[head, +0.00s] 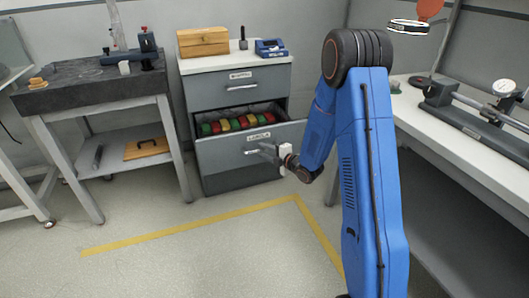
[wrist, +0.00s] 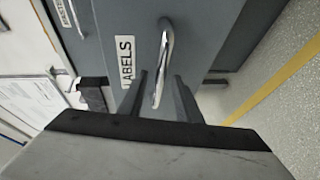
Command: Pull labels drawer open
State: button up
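The labels drawer (head: 220,150) is a grey drawer in a cabinet. It stands pulled out, with a row of red, yellow and green items (head: 235,123) showing inside. Its front carries a white "LABELS" plate, which also shows in the wrist view (wrist: 127,60). My gripper (head: 272,153) is in front of the drawer's right part. In the wrist view, the curved metal handle (wrist: 166,45) lies between my gripper's two dark fingers (wrist: 160,85). The fingers stand apart, with gaps visible beside the handle.
A closed drawer (head: 215,90) sits above. A wooden box (head: 203,42) and a blue device (head: 270,48) stand on the cabinet. A dark-topped bench (head: 90,85) is at left, and a white bench (head: 460,140) at right. The floor in front, with yellow tape (head: 190,230), is clear.

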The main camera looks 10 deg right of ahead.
jog(key=shift+s, duration=0.1)
jog(key=v, duration=1.7)
jog(key=shift+s+d, duration=0.1)
jog(key=shift+r, duration=0.1)
